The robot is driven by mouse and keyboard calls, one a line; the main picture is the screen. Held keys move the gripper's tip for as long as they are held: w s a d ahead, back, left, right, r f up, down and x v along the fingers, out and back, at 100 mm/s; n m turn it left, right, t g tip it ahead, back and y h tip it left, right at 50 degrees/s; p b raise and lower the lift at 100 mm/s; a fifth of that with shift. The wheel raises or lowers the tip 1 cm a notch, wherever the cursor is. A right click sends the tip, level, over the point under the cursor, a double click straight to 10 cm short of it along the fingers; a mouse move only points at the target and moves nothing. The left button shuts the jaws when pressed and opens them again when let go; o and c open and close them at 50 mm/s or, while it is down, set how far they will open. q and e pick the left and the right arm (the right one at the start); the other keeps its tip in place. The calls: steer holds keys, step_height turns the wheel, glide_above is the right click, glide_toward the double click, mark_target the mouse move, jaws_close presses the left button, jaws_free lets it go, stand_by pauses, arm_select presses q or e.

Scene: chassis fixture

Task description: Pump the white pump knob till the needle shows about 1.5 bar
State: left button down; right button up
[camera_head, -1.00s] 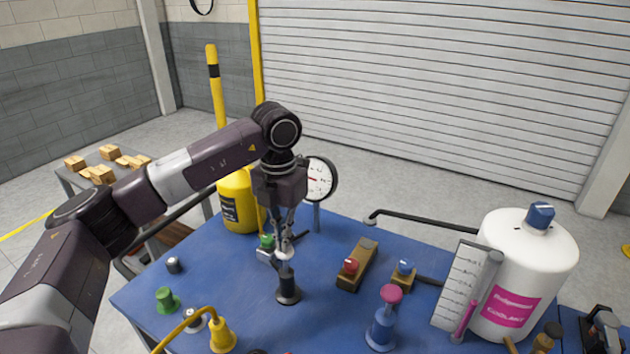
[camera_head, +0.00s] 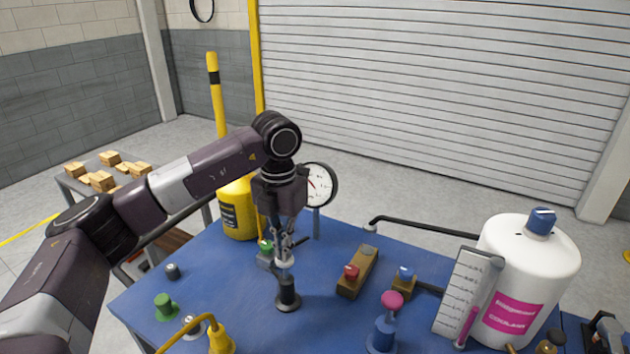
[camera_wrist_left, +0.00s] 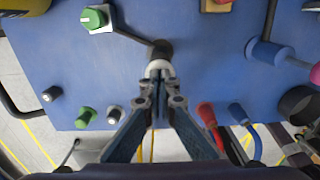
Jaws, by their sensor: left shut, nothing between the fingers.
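The white pump knob (camera_head: 285,262) sits on top of the black upright pump (camera_head: 288,292) on the blue table. My left gripper (camera_head: 283,246) is directly above the knob, fingers pointing down, shut and empty. Its tips look to be at the knob's top; contact is hard to tell. In the left wrist view the knob (camera_wrist_left: 159,68) shows just beyond the closed fingertips (camera_wrist_left: 158,88). The round gauge (camera_head: 318,184) stands behind, partly covered by my gripper. Its red needle points up and left; the numbers are too small to read. My right gripper is not in view.
A green knob (camera_head: 265,247) is close behind the pump. To the right are a red-knobbed block (camera_head: 357,272), a blue cylinder with a pink knob (camera_head: 383,333), and a white coolant tank (camera_head: 528,262). A yellow plug (camera_head: 220,338) is at the front left.

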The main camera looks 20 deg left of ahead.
arm_select(q)
steer(key=shift+r, duration=0.75)
steer(key=shift+f, duration=0.15)
steer(key=shift+f+b, duration=1.55)
steer(key=shift+f, duration=0.8)
step_height(320, 180, up, 5)
steer(key=p, duration=0.3)
steer(key=shift+f, duration=0.1)
